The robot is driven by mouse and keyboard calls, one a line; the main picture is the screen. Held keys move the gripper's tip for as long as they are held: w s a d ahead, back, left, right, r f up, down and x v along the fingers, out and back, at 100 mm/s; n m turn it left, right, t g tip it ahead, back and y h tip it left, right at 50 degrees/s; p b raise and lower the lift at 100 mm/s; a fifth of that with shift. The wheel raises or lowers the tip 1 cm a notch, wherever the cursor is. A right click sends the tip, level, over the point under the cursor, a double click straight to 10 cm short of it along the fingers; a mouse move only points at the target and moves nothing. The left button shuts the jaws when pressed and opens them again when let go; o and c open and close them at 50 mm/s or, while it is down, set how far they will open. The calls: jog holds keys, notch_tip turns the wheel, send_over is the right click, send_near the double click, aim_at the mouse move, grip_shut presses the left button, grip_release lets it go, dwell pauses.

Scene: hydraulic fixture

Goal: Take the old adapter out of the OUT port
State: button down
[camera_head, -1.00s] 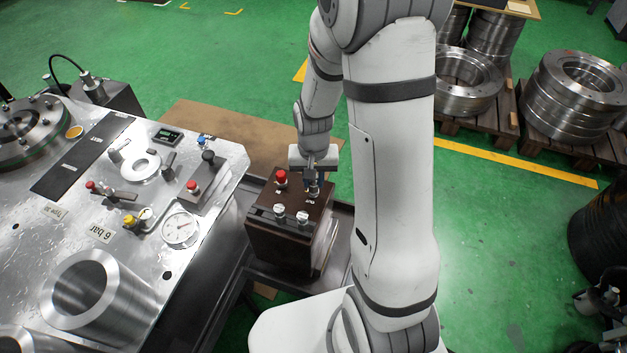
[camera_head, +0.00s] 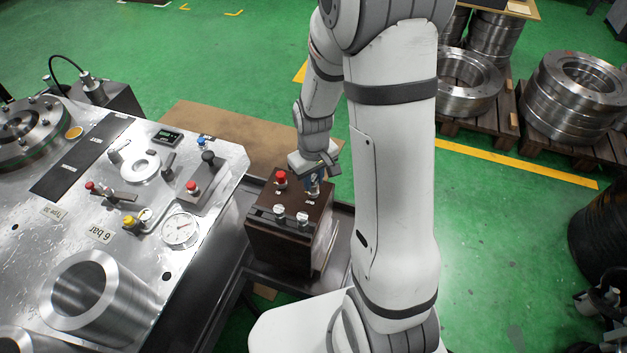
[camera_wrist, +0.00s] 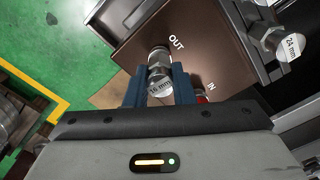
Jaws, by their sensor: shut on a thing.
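The old adapter (camera_wrist: 159,84) is a silver metal fitting with a white "16 mm" label in the wrist view. My gripper (camera_wrist: 160,92) has its blue fingers shut on it, one on each side. The adapter stands at the OUT lettering on the brown block (camera_head: 285,230); I cannot tell whether it is still seated in the port. In the head view my gripper (camera_head: 314,186) is at the block's back right corner, and the adapter is mostly hidden. A red cap (camera_head: 281,177) stands to its left, at the IN marking in the wrist view.
Two silver fittings (camera_head: 279,211) stand at the block's front edge; one reads "24 mm" in the wrist view (camera_wrist: 290,46). The steel bench (camera_head: 215,152) with gauge and levers is close on the left.

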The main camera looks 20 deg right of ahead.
jog(key=shift+r+p, duration=1.75)
jog(key=shift+r, duration=0.65)
